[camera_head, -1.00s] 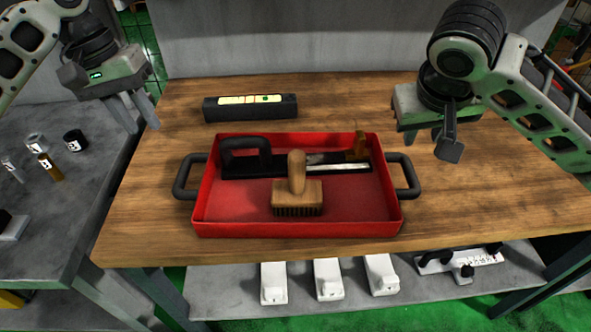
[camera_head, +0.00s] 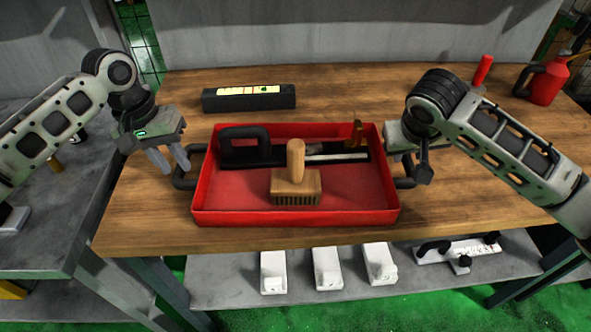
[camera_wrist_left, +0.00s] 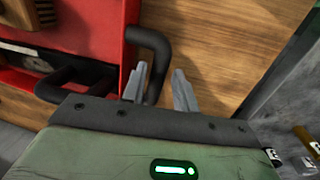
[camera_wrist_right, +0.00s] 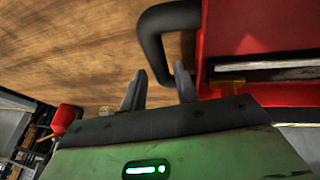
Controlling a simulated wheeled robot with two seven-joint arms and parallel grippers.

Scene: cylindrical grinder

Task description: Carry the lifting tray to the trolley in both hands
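The red lifting tray (camera_head: 345,204) sits on the wooden bench top, with a black handle at each end. It holds a wooden brush (camera_head: 296,187) and a black-framed tool (camera_head: 245,152). My left gripper (camera_head: 170,160) is open at the left handle (camera_head: 184,176); in the left wrist view that handle (camera_wrist_left: 154,50) lies at the gap between its fingers. My right gripper (camera_head: 421,163) is open at the right handle (camera_head: 405,183); in the right wrist view that handle (camera_wrist_right: 150,40) reaches the gap between its fingers. I cannot tell whether either gripper touches. I cannot make out a trolley.
A black box with a yellow label (camera_head: 249,99) lies behind the tray. A red can (camera_head: 546,82) stands at the back right. A grey table (camera_head: 50,220) with small parts is on the left. White fixtures (camera_head: 328,268) sit on the shelf below. The bench's right side has free room.

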